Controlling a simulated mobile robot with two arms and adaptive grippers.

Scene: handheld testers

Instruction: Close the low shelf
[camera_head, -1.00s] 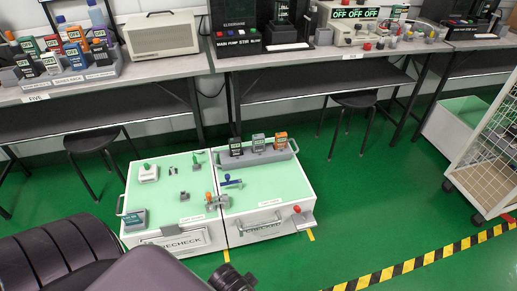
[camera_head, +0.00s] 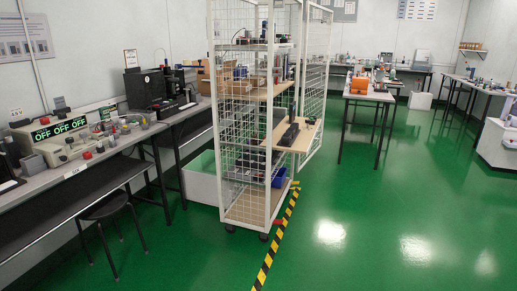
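A tall white wire-mesh rack (camera_head: 214,120) on casters stands left of centre, with wooden shelves inside. A lower wooden shelf board (camera_head: 303,139) sticks out of its right side, with dark devices on it. A higher board (camera_head: 262,91) sits above it, and a bottom board (camera_head: 245,208) lies near the floor. A white mesh panel (camera_head: 318,85) stands out at the rack's right side; I cannot tell if it is a door. Which part is the low shelf is not certain. Neither of my grippers is in view.
A yellow-black floor stripe (camera_head: 270,255) runs from the rack toward me. The green floor (camera_head: 370,220) to its right is clear. A bench (camera_head: 85,180) with a stool (camera_head: 105,207) is at left. A white bin (camera_head: 200,180) stands beside the rack. Another table (camera_head: 368,96) is behind.

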